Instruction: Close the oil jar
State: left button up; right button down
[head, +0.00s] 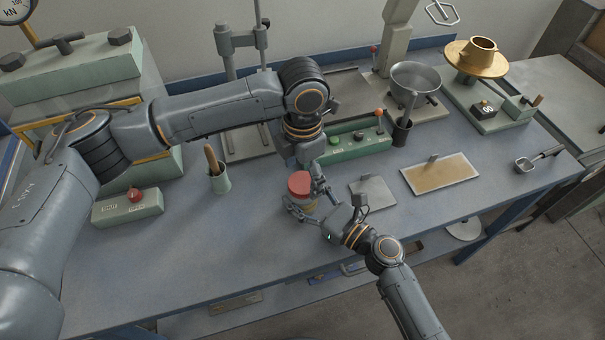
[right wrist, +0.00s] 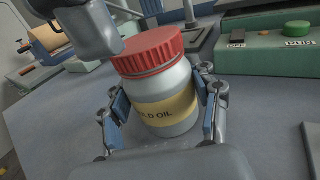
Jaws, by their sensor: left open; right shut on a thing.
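In the head view the red lid (head: 299,183) shows near the middle of the bench. My right gripper (head: 303,205) is shut around the jar's body, one finger on each side. My left gripper (head: 303,158) is just above and behind the lid, pointing down; its fingers are mostly hidden.
A green switch box (head: 347,146) stands behind the jar. A flat grey plate (head: 373,192) and a tan tray (head: 440,174) lie to the right. A cup with a wooden-handled tool (head: 219,178) stands to the left. The bench front-left of the jar is clear.

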pick_arm(q)
notch_tip(320, 180, up, 4)
jog(key=shift+f, duration=0.25)
jog(key=shift+n, duration=0.3)
jog(key=shift+c, duration=0.4)
